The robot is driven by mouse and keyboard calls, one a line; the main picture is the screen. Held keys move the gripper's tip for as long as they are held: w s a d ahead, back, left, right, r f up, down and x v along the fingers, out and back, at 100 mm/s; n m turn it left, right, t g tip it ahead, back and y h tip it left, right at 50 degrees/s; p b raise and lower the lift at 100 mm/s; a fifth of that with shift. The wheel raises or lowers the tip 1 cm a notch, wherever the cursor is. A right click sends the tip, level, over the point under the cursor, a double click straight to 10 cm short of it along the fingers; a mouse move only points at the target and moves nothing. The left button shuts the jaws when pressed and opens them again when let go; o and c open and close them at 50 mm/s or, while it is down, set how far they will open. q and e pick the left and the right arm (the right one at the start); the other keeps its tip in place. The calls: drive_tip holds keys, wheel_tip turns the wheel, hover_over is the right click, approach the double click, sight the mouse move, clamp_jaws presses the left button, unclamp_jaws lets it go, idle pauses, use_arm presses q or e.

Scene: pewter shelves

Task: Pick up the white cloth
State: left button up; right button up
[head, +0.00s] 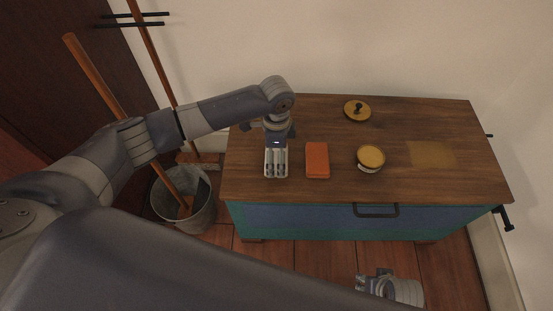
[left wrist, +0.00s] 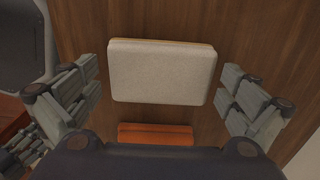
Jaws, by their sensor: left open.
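The white cloth (left wrist: 162,72) is a pale, flat, folded rectangle lying on the wooden top. In the left wrist view it sits between the two spread fingers of my left gripper (left wrist: 162,98), with room on both sides and no contact seen. In the head view my left gripper (head: 276,158) points down over the left part of the chest top and mostly covers the cloth. It is open and empty. My right gripper (head: 376,284) is low at the bottom of the head view, in front of the chest; its fingers are too unclear to judge.
An orange-red block (head: 317,160) lies just right of the left gripper; it also shows in the left wrist view (left wrist: 155,134). A round tin (head: 371,158), a knobbed disc (head: 357,110) and a tan sheet (head: 432,154) share the chest top (head: 470,180). A bucket (head: 190,214) stands left.

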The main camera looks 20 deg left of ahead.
sight(276, 156)
use_arm(q)
drive_tip(key=shift+f, duration=0.2)
use_arm(e)
drive_tip(key=shift+r, duration=0.25)
use_arm(q)
drive_tip(key=shift+c, duration=0.6)
drive_tip(key=c, duration=0.7)
use_arm(e)
drive_tip(key=shift+w, duration=0.1)
use_arm(q)
drive_tip(key=shift+r, duration=0.25)
wheel_tip(276, 156, up, 9)
drive_tip(key=shift+r+p, duration=0.1)
drive_tip(key=shift+p, duration=1.1)
drive_tip(key=shift+r, duration=0.15)
use_arm(e)
drive_tip(key=s+f, duration=0.3)
drive_tip(key=f, duration=0.4)
drive_tip(key=shift+s+d+f+g, duration=0.2)
drive_tip(key=shift+f+g, duration=0.1)
drive_tip(key=shift+f, duration=0.1)
